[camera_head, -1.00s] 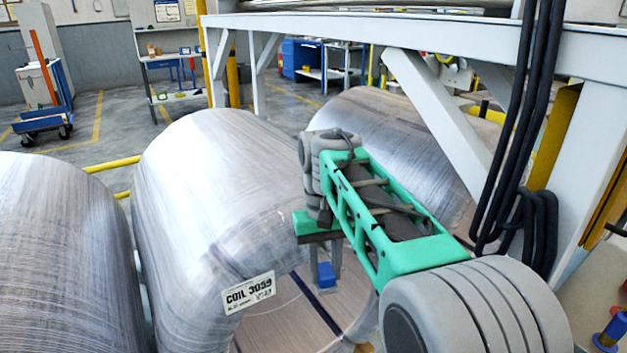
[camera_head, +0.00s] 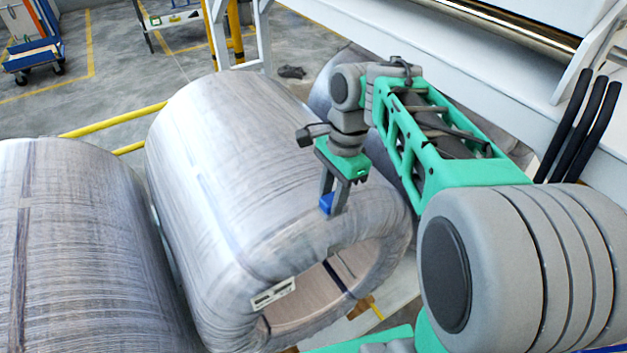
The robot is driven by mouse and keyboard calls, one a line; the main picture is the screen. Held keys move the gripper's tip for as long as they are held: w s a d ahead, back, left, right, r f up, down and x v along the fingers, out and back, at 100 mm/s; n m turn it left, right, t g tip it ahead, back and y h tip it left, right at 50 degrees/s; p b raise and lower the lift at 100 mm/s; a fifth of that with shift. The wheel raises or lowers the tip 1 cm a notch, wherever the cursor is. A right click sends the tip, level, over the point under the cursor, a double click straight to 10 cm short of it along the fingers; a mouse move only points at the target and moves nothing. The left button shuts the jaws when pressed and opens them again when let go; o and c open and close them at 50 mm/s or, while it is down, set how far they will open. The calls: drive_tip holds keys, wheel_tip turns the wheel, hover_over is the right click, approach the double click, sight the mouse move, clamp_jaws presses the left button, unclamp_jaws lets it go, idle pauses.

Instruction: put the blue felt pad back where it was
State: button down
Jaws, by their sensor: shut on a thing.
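The blue felt pad (camera_head: 326,204) is a small blue block held between the fingers of my gripper (camera_head: 333,207). My gripper is shut on it and points downward. In the picture, pad and fingertips lie over the upper front shoulder of the wrapped middle coil (camera_head: 235,170). I cannot tell whether the pad touches the coil. The coil's open bore (camera_head: 305,300) faces the front, with a dark band inside it. A white label (camera_head: 273,293) is on its front edge, seen at a slant.
Another wrapped coil (camera_head: 75,240) lies close on the left. A third coil (camera_head: 322,92) is partly hidden behind my arm. A yellow rail (camera_head: 110,120) runs behind the coils. A white machine frame (camera_head: 490,50) with black hoses (camera_head: 582,125) stands at the upper right.

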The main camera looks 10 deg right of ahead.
drive_tip(key=w+f, duration=0.3)
drive_tip(key=w, duration=0.1)
drive_tip(key=w+f+p, duration=0.1)
drive_tip(key=w+f, duration=0.2)
drive_tip(key=w, duration=0.1)
drive_tip(key=w+f+p, duration=0.1)
drive_tip(key=w+f, duration=0.2)
drive_tip(key=w, duration=0.2)
drive_tip(key=shift+f, duration=0.3)
wheel_tip(320, 180, down, 3)
drive_tip(key=shift+w+f+p, duration=0.15)
drive_tip(key=shift+f+p, duration=0.05)
drive_tip(key=shift+p, duration=0.35)
drive_tip(key=shift+f, duration=0.1)
drive_tip(key=c, duration=1.1)
unclamp_jaws()
drive_tip(key=shift+o, duration=0.2)
